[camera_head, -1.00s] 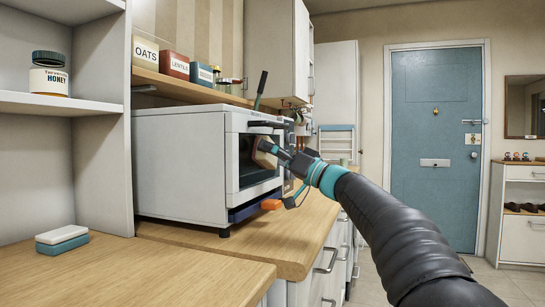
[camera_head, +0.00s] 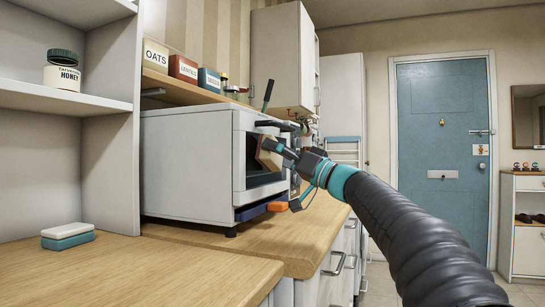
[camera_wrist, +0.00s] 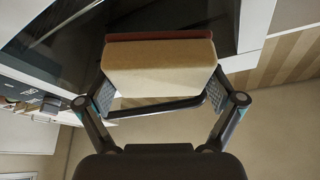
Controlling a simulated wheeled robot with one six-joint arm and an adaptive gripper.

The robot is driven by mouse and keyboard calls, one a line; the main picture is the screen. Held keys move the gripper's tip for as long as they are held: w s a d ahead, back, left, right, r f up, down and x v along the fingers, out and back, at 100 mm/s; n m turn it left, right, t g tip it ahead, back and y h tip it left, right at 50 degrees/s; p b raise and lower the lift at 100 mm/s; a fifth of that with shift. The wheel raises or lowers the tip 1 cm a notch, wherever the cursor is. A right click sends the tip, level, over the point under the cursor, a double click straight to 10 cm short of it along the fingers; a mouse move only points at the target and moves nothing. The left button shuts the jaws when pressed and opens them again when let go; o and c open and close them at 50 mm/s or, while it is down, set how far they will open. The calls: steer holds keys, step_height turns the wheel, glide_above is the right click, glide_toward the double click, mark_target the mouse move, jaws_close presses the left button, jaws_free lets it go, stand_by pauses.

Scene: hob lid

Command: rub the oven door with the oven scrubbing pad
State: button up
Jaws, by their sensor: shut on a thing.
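The white oven (camera_head: 188,167) stands on the wooden worktop. Its door (camera_head: 252,176), a dark glass pane in a white frame, faces right and is closed. My gripper (camera_head: 279,151) is in front of the door's upper part, shut on a cream scrubbing pad with a dark red face (camera_head: 267,155). In the wrist view the pad (camera_wrist: 160,68) sits between both fingers, its red face toward the dark glass (camera_wrist: 75,38). The pad is at or very close to the glass; I cannot tell whether it touches.
A white and teal sponge (camera_head: 68,237) lies on the left worktop. A blue item (camera_head: 252,211) and an orange item (camera_head: 278,207) show below the door. A shelf with a honey jar (camera_head: 62,70) stands at left. Open floor lies to the right.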

steer(key=shift+s+d+b, duration=0.3)
steer(key=shift+d, duration=0.5)
steer(key=shift+s+d+b, duration=0.3)
steer(key=shift+s+d, duration=0.05)
steer(key=shift+d, duration=0.45)
steer(key=shift+s+d+b, duration=0.3)
steer(key=shift+d, duration=0.5)
steer(key=shift+s+d+b, duration=0.25)
steer(key=shift+s+d, duration=0.05)
steer(key=shift+d, duration=0.4)
steer(key=shift+s+d+b, duration=0.2)
steer(key=shift+s+d, duration=0.05)
steer(key=shift+d, duration=0.45)
